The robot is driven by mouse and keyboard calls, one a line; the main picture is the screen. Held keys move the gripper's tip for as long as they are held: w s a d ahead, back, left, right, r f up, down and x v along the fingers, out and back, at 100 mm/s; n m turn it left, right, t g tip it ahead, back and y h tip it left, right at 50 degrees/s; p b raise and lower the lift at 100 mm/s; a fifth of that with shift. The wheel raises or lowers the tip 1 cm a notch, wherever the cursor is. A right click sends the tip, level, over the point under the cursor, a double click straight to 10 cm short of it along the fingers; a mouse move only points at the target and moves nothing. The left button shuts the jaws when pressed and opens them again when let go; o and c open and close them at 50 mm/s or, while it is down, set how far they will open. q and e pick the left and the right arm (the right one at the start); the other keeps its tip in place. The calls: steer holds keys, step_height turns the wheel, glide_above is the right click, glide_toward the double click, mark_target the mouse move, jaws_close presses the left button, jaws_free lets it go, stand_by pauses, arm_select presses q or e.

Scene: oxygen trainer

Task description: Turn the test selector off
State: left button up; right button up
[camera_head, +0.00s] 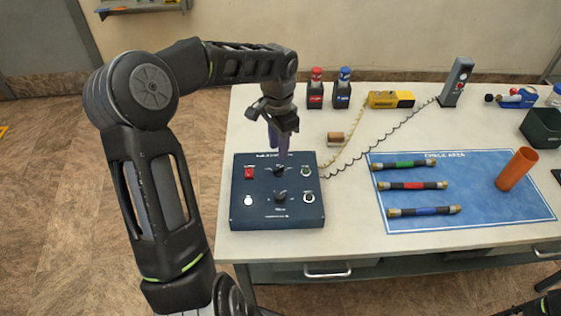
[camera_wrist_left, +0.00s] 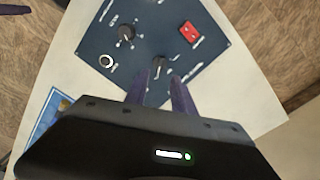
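A dark blue control box (camera_head: 236,212) lies on the table, with an upper black knob (camera_head: 280,171), a lower black knob (camera_head: 280,197) and a red switch (camera_head: 249,173). The labels are too small to read, so I cannot tell which knob is the test selector. My left gripper (camera_head: 279,154) points down over the box's back edge, close to the upper knob. Contact cannot be told.
A blue mat (camera_head: 460,216) to the right bears several hose pieces and an orange cup (camera_head: 516,169). A red-capped bottle (camera_head: 315,90), a blue-capped bottle (camera_head: 343,90) and a yellow device (camera_head: 390,99) stand behind the box. Coiled cords run near the box's right side.

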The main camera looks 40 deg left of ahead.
mark_target(279, 168)
arm_select(q)
steer(key=shift+f+p, duration=0.65)
steer(key=shift+f, duration=3.2)
steer(key=shift+c, duration=0.5)
jaws_close()
